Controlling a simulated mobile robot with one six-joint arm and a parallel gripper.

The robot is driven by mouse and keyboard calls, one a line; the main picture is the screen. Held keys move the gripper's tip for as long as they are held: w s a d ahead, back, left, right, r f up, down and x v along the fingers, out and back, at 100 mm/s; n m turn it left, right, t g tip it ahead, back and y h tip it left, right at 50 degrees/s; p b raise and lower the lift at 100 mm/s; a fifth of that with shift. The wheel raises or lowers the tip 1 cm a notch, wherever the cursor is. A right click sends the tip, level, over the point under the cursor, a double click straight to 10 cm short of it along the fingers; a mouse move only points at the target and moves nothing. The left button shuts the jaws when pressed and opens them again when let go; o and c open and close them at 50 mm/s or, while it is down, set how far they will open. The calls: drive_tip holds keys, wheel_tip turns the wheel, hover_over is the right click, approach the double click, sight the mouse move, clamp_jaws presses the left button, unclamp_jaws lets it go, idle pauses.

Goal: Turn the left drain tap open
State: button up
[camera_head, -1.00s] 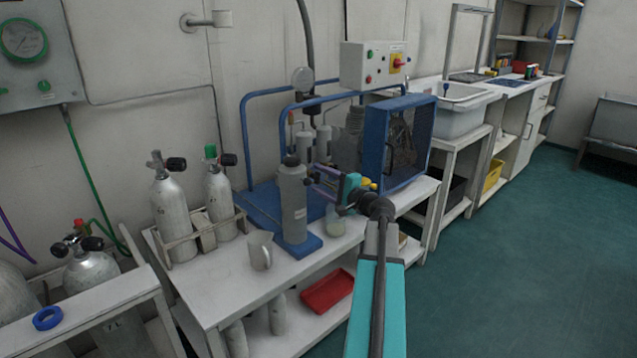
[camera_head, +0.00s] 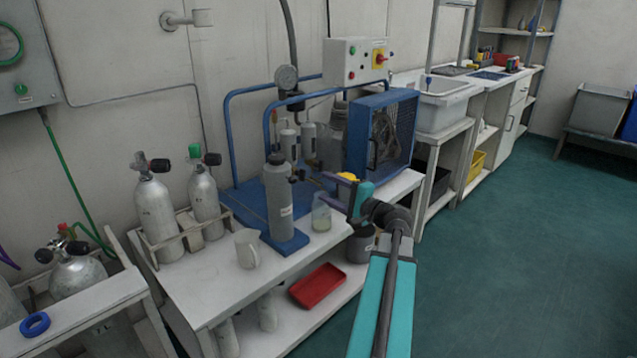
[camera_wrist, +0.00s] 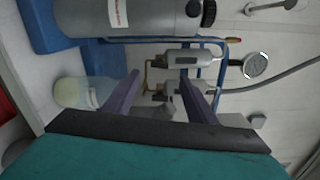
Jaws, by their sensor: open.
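Two grey filter cylinders stand on the blue compressor frame, a left one (camera_head: 288,143) and a right one (camera_head: 308,140). In the wrist view, which is turned sideways, the left cylinder (camera_wrist: 195,57) is the upper one. Thin brass-coloured fittings (camera_wrist: 152,64) show at the cylinders' lower ends. They are too small to tell which is the left drain tap or how its handle stands. My gripper (camera_head: 328,182) is open and empty, in front of the compressor. In the wrist view its purple fingers (camera_wrist: 159,79) point toward the cylinders, apart from them.
A tall grey bottle (camera_head: 279,200) on a blue base stands close left of my gripper. A glass jar (camera_head: 321,216) stands below it on the bench. The blue fan guard (camera_head: 385,135) is to the right. A jug (camera_head: 247,248) stands at the bench front.

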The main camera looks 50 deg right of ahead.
drive_tip(key=shift+s+a, duration=0.1)
drive_tip(key=shift+s, duration=1.7)
